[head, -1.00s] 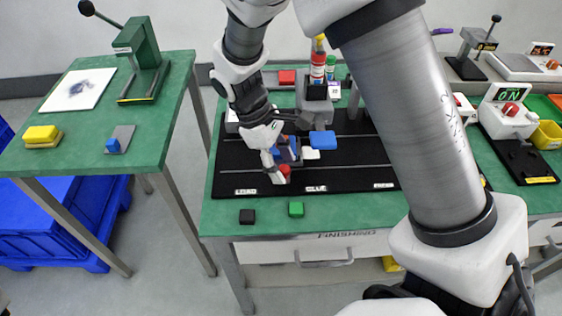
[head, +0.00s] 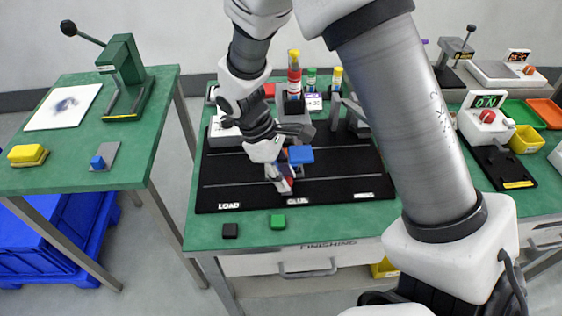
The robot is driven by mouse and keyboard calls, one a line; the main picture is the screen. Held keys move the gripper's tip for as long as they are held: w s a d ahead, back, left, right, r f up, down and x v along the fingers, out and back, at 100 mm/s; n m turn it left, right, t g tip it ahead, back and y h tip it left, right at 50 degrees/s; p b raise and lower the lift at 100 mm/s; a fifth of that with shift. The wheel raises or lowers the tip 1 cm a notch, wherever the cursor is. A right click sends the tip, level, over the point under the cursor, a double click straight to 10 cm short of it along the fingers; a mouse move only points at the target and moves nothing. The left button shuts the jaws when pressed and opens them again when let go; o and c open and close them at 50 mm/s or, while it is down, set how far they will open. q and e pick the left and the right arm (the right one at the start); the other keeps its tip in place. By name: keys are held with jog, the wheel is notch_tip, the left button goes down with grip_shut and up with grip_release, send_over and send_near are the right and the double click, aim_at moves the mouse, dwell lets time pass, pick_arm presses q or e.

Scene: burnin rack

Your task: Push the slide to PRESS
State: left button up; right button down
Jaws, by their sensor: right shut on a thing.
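The slide's black track (head: 335,190) lies on the green finishing bench, with labels LOAD (head: 229,205), GLUE (head: 297,201) and a third at the right that is too small to read surely. My right gripper (head: 286,184) reaches down over the track just short of GLUE. It is shut on the slide's red knob (head: 288,184), which is mostly hidden by the fingers. The slide's carriage is largely hidden behind the gripper. A blue block (head: 300,155) shows just behind and right of the gripper, above GLUE. My left gripper is not in view.
Behind the track stands a grey holder (head: 293,108) with a red, yellow-capped bottle (head: 294,75). The track's right part looks clear. A green side table (head: 130,165) stands left.

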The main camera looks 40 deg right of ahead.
jog(key=c, duration=1)
grip_release()
jog(key=shift+a, duration=0.2)
jog(key=shift+c, duration=0.2)
jog(key=shift+o, duration=0.7)
jog(key=shift+w, duration=0.1)
jog(key=shift+d, duration=0.25)
jog(key=shift+a+r, duration=0.15)
jog(key=shift+r, duration=0.15)
jog(key=w+a, duration=0.2)
jog(key=w, duration=0.1)
jog(key=w+a, duration=0.2)
jog(key=w, duration=0.1)
jog(key=w+a, duration=0.3)
jog(key=w, duration=0.1)
jog(key=shift+r, duration=0.2)
jog(key=shift+c, duration=0.3)
